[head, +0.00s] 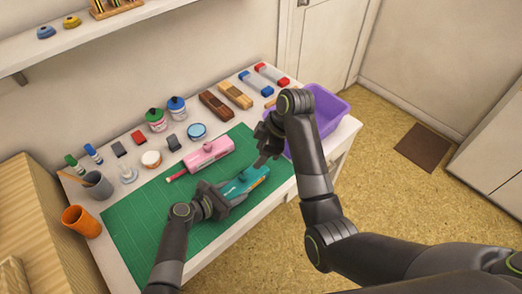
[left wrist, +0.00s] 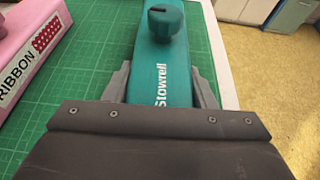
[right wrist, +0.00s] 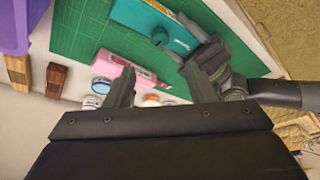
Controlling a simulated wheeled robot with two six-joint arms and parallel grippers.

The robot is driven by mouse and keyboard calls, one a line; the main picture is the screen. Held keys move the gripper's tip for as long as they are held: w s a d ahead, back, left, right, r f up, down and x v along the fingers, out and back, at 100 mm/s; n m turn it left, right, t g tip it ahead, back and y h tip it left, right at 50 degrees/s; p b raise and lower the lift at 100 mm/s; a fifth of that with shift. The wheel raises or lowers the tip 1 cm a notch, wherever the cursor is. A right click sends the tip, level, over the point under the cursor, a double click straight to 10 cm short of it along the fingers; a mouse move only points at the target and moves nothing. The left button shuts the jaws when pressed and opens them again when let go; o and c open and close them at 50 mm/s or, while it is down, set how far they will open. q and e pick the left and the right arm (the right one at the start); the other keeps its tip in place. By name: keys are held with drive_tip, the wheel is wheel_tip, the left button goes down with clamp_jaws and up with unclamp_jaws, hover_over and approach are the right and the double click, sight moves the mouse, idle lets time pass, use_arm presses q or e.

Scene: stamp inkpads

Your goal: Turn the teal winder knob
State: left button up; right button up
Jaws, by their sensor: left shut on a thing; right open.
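The teal winder (head: 249,184) lies on the green cutting mat (head: 150,222). Its lettered body (left wrist: 160,65) and round slotted teal knob (left wrist: 165,22) show in the left wrist view. My left gripper (left wrist: 160,88) is shut on the body, one finger on each side, with the knob beyond the fingers. In the right wrist view the teal winder (right wrist: 140,17) and its knob (right wrist: 160,36) lie beyond my right gripper (right wrist: 157,78). That gripper is open and empty, apart from the knob; in the head view it (head: 263,157) is above the winder's far end.
A pink winder (head: 207,154) labelled ribbon lies behind the teal one. Inkpads, jars and brush cups stand along the back and left of the table. A purple bin (head: 325,112) is at the right. The front of the mat is clear.

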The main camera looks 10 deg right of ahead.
drive_tip(key=shift+c, duration=0.2)
drive_tip(key=n+t+y, duration=0.9)
drive_tip(key=n+y, duration=0.1)
drive_tip(key=n, duration=2.2)
approach(248, 177)
drive_tip(key=x, duration=1.1)
drive_tip(key=shift+a, duration=0.3)
drive_tip(key=c, duration=0.9)
